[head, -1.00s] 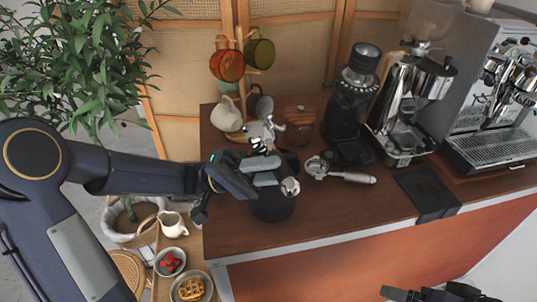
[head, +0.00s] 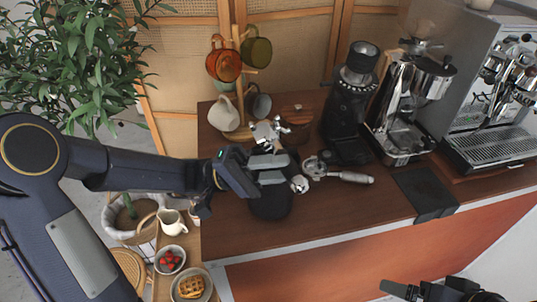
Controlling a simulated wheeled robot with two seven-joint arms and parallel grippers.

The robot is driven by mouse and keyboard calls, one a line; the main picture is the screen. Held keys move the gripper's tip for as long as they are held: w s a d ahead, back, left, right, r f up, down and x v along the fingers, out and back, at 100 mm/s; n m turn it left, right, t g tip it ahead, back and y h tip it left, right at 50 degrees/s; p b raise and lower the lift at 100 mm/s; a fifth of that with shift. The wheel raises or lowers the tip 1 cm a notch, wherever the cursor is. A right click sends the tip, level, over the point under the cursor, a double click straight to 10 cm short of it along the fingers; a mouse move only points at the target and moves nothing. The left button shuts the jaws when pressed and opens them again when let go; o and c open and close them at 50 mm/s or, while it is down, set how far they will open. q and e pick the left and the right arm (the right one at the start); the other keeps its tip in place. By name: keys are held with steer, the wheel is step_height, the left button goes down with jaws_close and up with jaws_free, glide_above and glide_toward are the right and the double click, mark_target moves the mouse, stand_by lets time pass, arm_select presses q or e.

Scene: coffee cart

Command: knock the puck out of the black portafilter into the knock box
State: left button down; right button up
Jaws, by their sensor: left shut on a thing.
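My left gripper (head: 271,170) is shut on the handle of the black portafilter. The portafilter's metal head (head: 267,132) points away toward the back of the counter, and a shiny handle end (head: 299,184) shows to the right of the fingers. The fingers hide most of the handle, and I cannot tell whether a puck is in the basket. The black knock box (head: 271,207) stands on the counter below the gripper, its top partly covered by the gripper. My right gripper (head: 395,289) shows only partly at the bottom right edge.
Another portafilter with a pale handle (head: 350,177) lies just right of the knock box. A black grinder (head: 350,105), a silver machine (head: 405,110) and a mug tree (head: 240,75) with cups stand behind. A black mat (head: 427,193) lies right. The front counter is clear.

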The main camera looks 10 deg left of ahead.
arm_select(q)
steer(key=shift+r, duration=0.15)
step_height(320, 180, up, 5)
steer(key=p, duration=0.3)
steer(key=shift+s, duration=0.1)
